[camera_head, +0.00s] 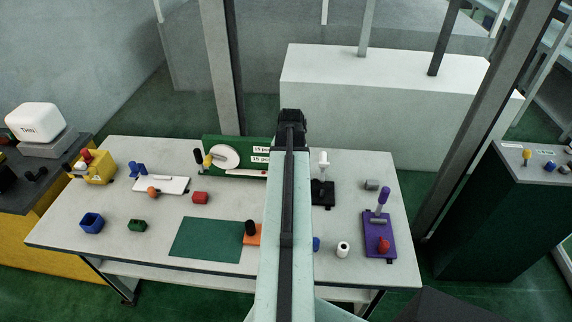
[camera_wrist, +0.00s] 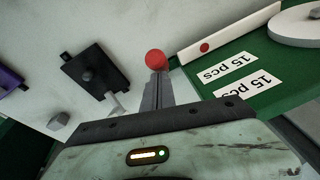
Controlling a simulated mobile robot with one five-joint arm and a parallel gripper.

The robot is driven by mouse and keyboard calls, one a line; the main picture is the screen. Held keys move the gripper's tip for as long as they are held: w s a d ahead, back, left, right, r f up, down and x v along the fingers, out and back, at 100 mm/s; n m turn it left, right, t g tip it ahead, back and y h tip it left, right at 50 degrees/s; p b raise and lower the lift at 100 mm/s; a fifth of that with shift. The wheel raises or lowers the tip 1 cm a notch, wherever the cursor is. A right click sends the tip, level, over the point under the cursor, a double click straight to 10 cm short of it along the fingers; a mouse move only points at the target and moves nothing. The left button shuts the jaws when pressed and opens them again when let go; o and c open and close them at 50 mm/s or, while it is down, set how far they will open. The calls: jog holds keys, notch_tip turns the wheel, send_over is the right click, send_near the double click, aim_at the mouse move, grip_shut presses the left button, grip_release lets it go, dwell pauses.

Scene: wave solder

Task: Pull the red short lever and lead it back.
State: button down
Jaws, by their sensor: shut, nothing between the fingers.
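A round red knob (camera_wrist: 155,59), likely the top of the red short lever, shows in the wrist view beside the end of a white strip with a red dot (camera_wrist: 204,47). My gripper (camera_wrist: 157,76) is shut and empty, with its fingertips right at the knob in the picture. I cannot tell whether they touch it. The lever's shaft is hidden. In the head view my gripper's dark wrist end (camera_head: 291,128) is beyond the table's back edge; my arm hides the fingertips and this knob.
A green panel (camera_wrist: 262,91) with labels stands beside the knob. A black lever base (camera_wrist: 97,78) is on the other side.

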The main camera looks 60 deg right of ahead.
jog(key=d+r+p, duration=0.2)
jog(key=shift+w+d+r, duration=0.1)
jog(key=shift+w+r, duration=0.2)
jog(key=s+a+p+v, duration=0.1)
jog(key=p+v, duration=0.7)
jog(key=v, duration=0.1)
jog(key=shift+a+p, duration=0.4)
